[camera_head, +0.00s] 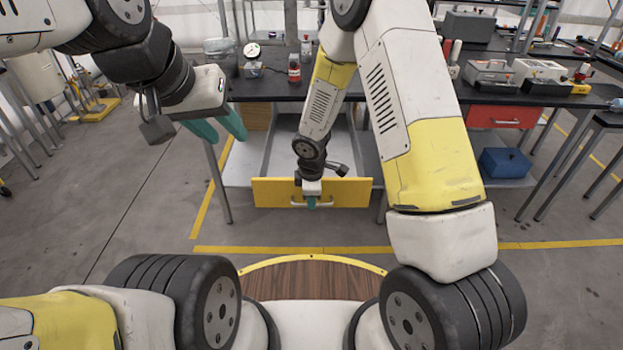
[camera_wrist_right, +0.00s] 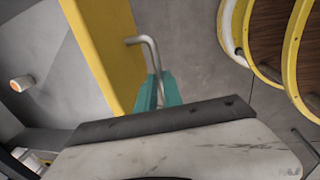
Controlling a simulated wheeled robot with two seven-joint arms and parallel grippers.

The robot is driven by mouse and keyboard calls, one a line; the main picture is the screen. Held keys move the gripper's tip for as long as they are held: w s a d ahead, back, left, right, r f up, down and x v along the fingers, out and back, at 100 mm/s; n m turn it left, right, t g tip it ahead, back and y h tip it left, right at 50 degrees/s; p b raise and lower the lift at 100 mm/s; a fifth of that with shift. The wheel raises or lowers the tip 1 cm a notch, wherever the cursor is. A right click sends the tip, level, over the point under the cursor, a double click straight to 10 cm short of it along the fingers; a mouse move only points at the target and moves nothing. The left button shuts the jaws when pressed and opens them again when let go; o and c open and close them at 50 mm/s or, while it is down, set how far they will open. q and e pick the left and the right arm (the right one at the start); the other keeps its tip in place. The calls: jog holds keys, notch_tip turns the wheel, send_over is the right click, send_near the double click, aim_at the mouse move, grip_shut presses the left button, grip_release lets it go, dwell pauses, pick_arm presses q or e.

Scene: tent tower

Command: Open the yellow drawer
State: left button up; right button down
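The yellow drawer (camera_head: 345,191) is pulled well out from under the black workbench, and its grey inside shows behind the front panel. A metal bar handle (camera_head: 325,204) is on its front. My right gripper (camera_head: 312,202) is at the handle. In the right wrist view the bent handle (camera_wrist_right: 149,48) passes between the teal fingers of the right gripper (camera_wrist_right: 158,92), which appear closed on it, beside the yellow front (camera_wrist_right: 108,45). My left gripper (camera_head: 221,128) is open and empty, raised at the left, away from the drawer.
The black workbench (camera_head: 262,88) holds a red-labelled bottle (camera_head: 294,70) and a small scale (camera_head: 253,68). A red drawer (camera_head: 502,116) is at the right, with a blue box (camera_head: 505,162) below. The floor in front of the drawer is clear.

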jog(key=c, duration=1.8)
grip_release()
jog(key=shift+o, duration=0.2)
notch_tip(320, 180, up, 8)
jog(key=s, duration=0.1)
jog(key=shift+s, duration=0.15)
jog(key=shift+f, duration=0.1)
jog(key=d+r+m+t, duration=0.1)
jog(key=d+r+m, duration=0.4)
jog(key=r, duration=0.5)
jog(key=s+d+r+m+t+y, duration=0.1)
jog(key=s+d+r+m, duration=0.3)
jog(key=s+r, duration=0.5)
jog(key=s+d+r+m+t+y, duration=0.1)
jog(key=s+d+r+m+t, duration=0.1)
jog(key=s+d+r+m, duration=0.3)
jog(key=s+r+m, duration=0.3)
jog(key=s+r, duration=0.1)
jog(key=s, duration=0.1)
jog(key=shift+s+d+r+m, duration=0.15)
jog(key=shift+r+m, duration=0.15)
